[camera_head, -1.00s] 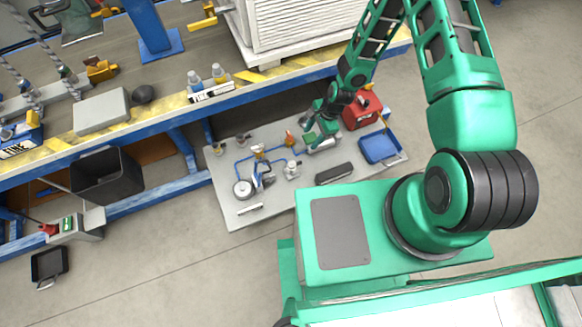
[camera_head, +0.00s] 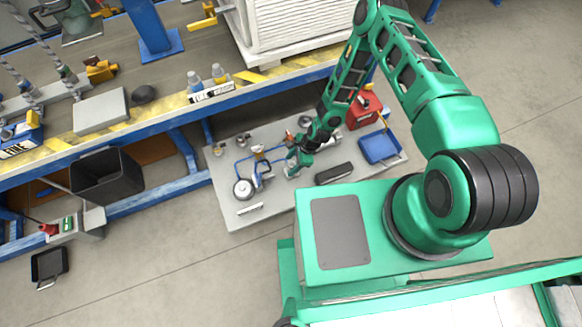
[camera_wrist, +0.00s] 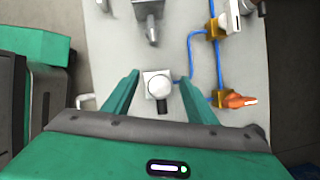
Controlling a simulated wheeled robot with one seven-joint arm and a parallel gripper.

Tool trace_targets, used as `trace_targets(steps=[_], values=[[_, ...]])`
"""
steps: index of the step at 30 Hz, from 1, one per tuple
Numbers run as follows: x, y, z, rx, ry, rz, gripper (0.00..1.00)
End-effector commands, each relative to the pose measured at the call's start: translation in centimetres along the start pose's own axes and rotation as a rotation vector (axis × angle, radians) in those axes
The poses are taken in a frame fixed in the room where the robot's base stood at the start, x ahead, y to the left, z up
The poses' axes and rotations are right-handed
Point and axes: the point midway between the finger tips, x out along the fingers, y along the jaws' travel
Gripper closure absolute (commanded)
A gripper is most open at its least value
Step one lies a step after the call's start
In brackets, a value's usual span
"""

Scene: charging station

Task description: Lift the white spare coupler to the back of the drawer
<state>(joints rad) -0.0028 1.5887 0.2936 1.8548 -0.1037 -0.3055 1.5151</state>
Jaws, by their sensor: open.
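A small fitting with a round white top on a square pale base (camera_wrist: 158,86), with a short black stub, stands on the grey drawer surface (camera_head: 235,210); it looks like the white coupler. In the wrist view it lies between the two green fingers of my gripper (camera_wrist: 160,79), with gaps on both sides. My gripper (camera_head: 294,168) is open and points down at it. In the head view the gripper mostly hides the fitting. I cannot tell how far the fingertips are above the surface.
Blue tubing with brass fittings and an orange lever (camera_wrist: 236,100) runs close by. A blue tray (camera_head: 380,148) and red case (camera_head: 364,111) stand farther right. The workbench edge (camera_head: 180,118) overhangs the back.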

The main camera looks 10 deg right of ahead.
Motion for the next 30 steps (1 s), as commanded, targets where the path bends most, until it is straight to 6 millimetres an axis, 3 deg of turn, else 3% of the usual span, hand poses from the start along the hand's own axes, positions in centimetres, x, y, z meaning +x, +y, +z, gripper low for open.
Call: trace_targets(steps=[9,19,25,30], values=[[4.2,0.2,-0.1,-0.002,-0.001,0.002,0.48],[4.7,0.1,-0.1,0.000,0.000,0.001,0.48],[4.7,0.1,-0.1,-0.001,0.000,0.001,0.96],[4.7,0.1,-0.1,-0.001,-0.001,0.001,0.97]])
